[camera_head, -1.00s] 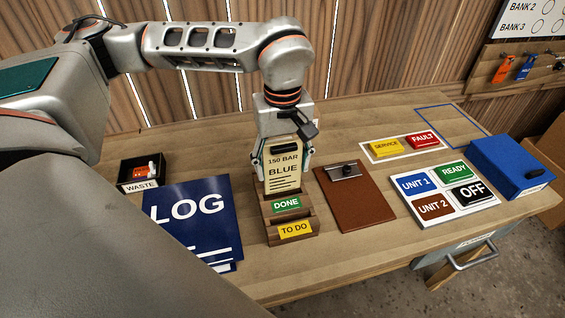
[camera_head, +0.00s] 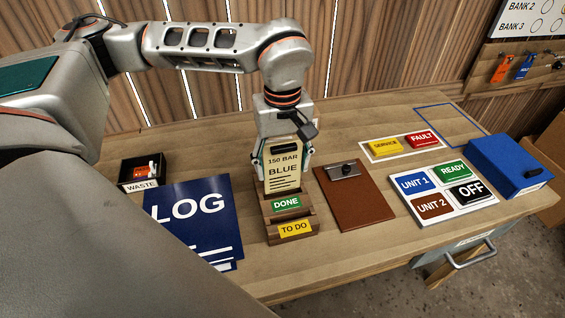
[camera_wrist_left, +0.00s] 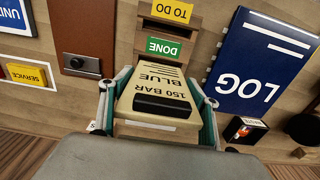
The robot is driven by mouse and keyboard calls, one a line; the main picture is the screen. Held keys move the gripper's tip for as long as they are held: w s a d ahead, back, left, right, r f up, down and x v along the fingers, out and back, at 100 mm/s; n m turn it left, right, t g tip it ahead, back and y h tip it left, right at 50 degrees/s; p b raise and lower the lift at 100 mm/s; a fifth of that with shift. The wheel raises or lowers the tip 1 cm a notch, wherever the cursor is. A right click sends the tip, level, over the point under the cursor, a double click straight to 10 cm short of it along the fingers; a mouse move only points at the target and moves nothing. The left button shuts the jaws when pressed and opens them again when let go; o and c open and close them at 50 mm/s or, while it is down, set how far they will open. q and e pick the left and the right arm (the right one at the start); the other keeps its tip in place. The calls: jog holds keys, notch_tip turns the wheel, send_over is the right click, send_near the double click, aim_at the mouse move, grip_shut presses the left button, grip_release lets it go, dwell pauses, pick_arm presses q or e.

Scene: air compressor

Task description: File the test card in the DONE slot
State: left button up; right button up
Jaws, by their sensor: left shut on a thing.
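The test card (camera_head: 283,173) is cream, reads "150 BAR BLUE" and has a black grip piece along its top. It stands upright at the DONE slot, behind the green DONE label (camera_head: 286,204) of the wooden card holder (camera_head: 272,239). The yellow TO DO label (camera_head: 294,228) is on the lower front step. My left gripper (camera_head: 284,152) is shut on the card from above. In the left wrist view the card (camera_wrist_left: 160,95) lies between the two fingers, next to the DONE label. How deep the card's lower edge sits is hidden. My right gripper is not in view.
A blue LOG book (camera_head: 192,222) and a black WASTE bin (camera_head: 142,170) lie left of the holder. A brown clipboard (camera_head: 355,197) is close on its right. Farther right are a sign board (camera_head: 444,193) and a blue box (camera_head: 512,165).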

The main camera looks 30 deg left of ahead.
aim_at(282, 142)
pick_arm(q)
jog(key=shift+f, duration=0.25)
jog(key=shift+f+b, duration=0.65)
jog(key=shift+f, duration=0.4)
jog(key=shift+f+b, duration=0.7)
jog(key=shift+f, duration=0.7)
jog(key=o, duration=1.1)
jog(key=shift+o, duration=1)
jog(key=shift+r, duration=0.1)
notch_tip(282, 142, up, 12)
jog(key=shift+f, duration=0.1)
